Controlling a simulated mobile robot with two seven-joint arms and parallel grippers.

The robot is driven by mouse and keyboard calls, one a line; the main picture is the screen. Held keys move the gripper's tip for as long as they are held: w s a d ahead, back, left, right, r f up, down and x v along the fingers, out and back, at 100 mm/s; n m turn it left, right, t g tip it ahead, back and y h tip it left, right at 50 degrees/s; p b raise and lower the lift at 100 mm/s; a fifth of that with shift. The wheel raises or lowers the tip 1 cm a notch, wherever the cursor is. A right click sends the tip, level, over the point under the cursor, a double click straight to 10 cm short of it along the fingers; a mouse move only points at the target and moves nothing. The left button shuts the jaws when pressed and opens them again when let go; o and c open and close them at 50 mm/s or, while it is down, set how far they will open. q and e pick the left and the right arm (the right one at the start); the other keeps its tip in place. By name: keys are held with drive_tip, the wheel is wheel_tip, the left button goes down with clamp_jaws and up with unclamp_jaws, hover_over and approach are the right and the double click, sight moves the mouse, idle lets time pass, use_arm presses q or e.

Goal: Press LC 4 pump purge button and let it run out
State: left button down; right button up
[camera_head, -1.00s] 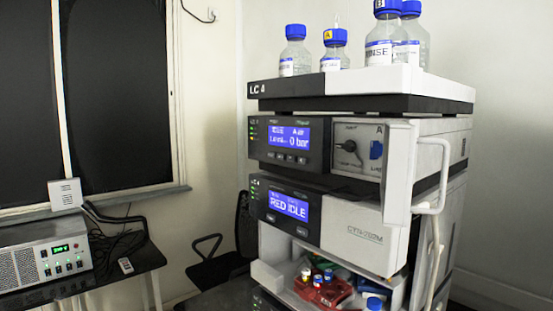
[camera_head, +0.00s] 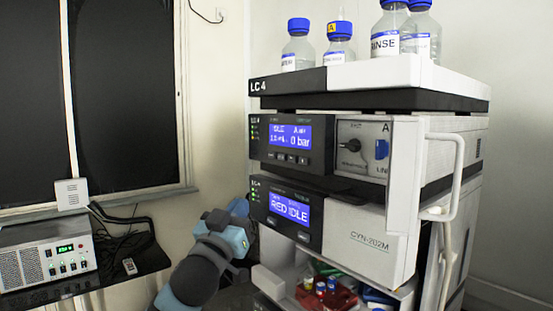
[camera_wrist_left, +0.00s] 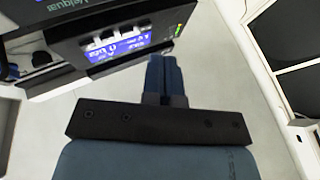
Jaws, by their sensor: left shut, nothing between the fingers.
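The LC 4 stack (camera_head: 370,100) stands at the centre right. Its upper pump module has a blue display (camera_head: 291,136) reading IDLE and 0 bar, with a row of small buttons (camera_head: 289,158) below it. My left gripper (camera_head: 240,207) is at the left of the stack, lower than the pump buttons and beside the lower module. In the left wrist view its two blue fingers (camera_wrist_left: 164,72) are together with nothing between them, apart from the panel. That view also shows a lit display (camera_wrist_left: 120,48) and light buttons (camera_wrist_left: 115,37), seen turned. My right gripper is not in view.
Blue-capped bottles (camera_head: 299,45) stand on the stack's top. A white handle (camera_head: 450,175) sticks out at the right. A grey instrument (camera_head: 45,255) is on a black table at the left.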

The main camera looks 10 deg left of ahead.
sight(282, 157)
use_arm(q)
wheel_tip(282, 157, up, 10)
drive_tip(key=s+a+t, duration=0.1)
drive_tip(key=t, duration=0.1)
drive_tip(key=shift+s+f+n+y, duration=0.2)
drive_tip(key=shift+s+n+y, duration=0.05)
drive_tip(key=shift+n+y, duration=0.05)
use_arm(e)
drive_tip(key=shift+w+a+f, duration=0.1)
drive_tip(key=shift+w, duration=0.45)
use_arm(q)
drive_tip(key=w+d+b, duration=0.1)
drive_tip(key=w+d, duration=0.4)
drive_tip(key=w, duration=0.2)
drive_tip(key=shift+b, duration=0.3)
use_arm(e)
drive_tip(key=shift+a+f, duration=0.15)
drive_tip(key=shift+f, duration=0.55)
use_arm(q)
drive_tip(key=shift+d, duration=0.1)
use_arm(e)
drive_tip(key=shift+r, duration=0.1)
